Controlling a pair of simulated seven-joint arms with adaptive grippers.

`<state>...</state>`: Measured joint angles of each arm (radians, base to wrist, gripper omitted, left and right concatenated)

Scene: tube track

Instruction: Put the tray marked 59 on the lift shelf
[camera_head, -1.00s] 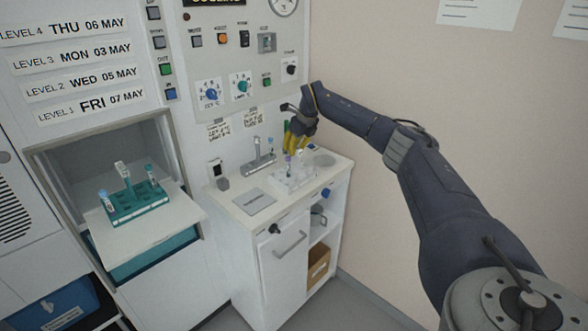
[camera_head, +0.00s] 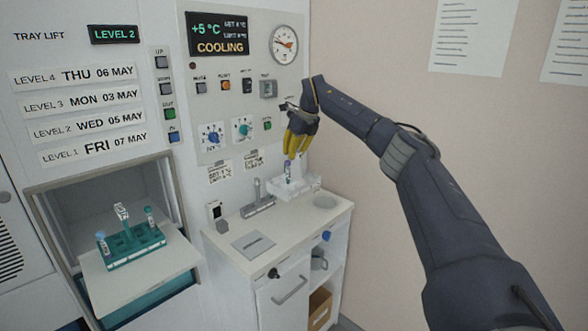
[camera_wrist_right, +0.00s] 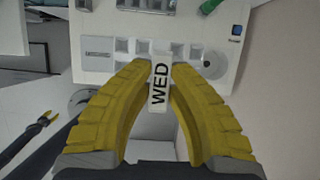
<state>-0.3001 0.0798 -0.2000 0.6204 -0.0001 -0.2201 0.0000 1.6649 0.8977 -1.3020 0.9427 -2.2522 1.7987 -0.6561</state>
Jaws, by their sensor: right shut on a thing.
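My right gripper (camera_head: 292,158) is shut on an upright tag reading "WED" (camera_wrist_right: 160,82). A clear-white tray (camera_head: 292,188) hangs below the fingers, above the back of the counter, with a purple-marked tube (camera_head: 288,168). No number 59 is readable on it. The white lift shelf (camera_head: 105,290) juts from the lift opening at left. A teal tray (camera_head: 130,248) with tubes and a tall tag stands on the shelf; its tag is unreadable.
The counter (camera_head: 230,225) carries a tap (camera_head: 258,200) and a grey plate (camera_head: 253,243). A control panel (camera_head: 235,110) stands close behind the right gripper. The lift display (camera_head: 114,34) reads LEVEL 2. The pale wall is at right.

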